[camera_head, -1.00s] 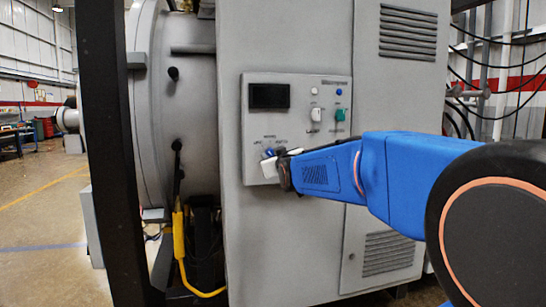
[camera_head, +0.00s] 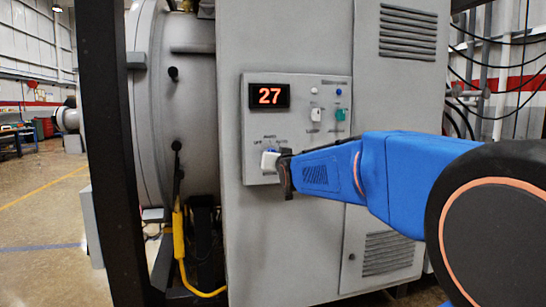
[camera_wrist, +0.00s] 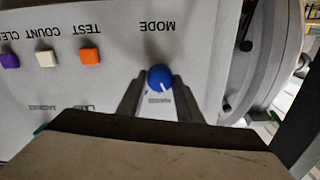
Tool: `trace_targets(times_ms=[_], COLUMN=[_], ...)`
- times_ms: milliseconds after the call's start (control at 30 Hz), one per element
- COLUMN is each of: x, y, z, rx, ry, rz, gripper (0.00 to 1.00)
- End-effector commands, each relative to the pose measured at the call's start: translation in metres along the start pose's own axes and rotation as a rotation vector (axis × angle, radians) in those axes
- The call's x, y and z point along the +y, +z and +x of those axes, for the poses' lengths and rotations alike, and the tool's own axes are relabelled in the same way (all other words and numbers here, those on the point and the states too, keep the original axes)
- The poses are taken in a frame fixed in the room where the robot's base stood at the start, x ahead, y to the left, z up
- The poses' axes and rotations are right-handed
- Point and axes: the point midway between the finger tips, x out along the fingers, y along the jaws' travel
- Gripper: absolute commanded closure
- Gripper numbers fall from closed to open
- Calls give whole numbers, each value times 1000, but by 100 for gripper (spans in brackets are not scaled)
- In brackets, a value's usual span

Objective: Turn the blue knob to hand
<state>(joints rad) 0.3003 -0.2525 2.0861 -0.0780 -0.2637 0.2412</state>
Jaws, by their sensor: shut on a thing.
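The blue knob (camera_wrist: 160,76) sits on the grey control panel (camera_wrist: 60,85), beside an upside-down MODE label in the wrist view. Its white pointer line points down and slightly right in that view. My gripper (camera_wrist: 160,88) is shut on the knob, with one finger on each side. In the head view my gripper (camera_head: 271,160) is at the panel's lower left and hides most of the knob. Small position labels show just above it there; they are too small to read surely.
The panel's display (camera_head: 269,96) reads 27 in red. Orange (camera_wrist: 90,56), white (camera_wrist: 47,58) and purple (camera_wrist: 9,61) buttons also show. A dark post (camera_head: 106,150) stands left of the cabinet.

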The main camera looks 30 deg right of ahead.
Motion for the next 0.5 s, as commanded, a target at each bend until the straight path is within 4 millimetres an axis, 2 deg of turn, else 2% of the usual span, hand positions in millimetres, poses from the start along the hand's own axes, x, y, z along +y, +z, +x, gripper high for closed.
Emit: trace_targets(times_ms=[200,500], x=[0,1], y=[0,0], z=[0,0], rx=[-1,-1], ry=[0,0], rz=[179,350], gripper=[90,90])
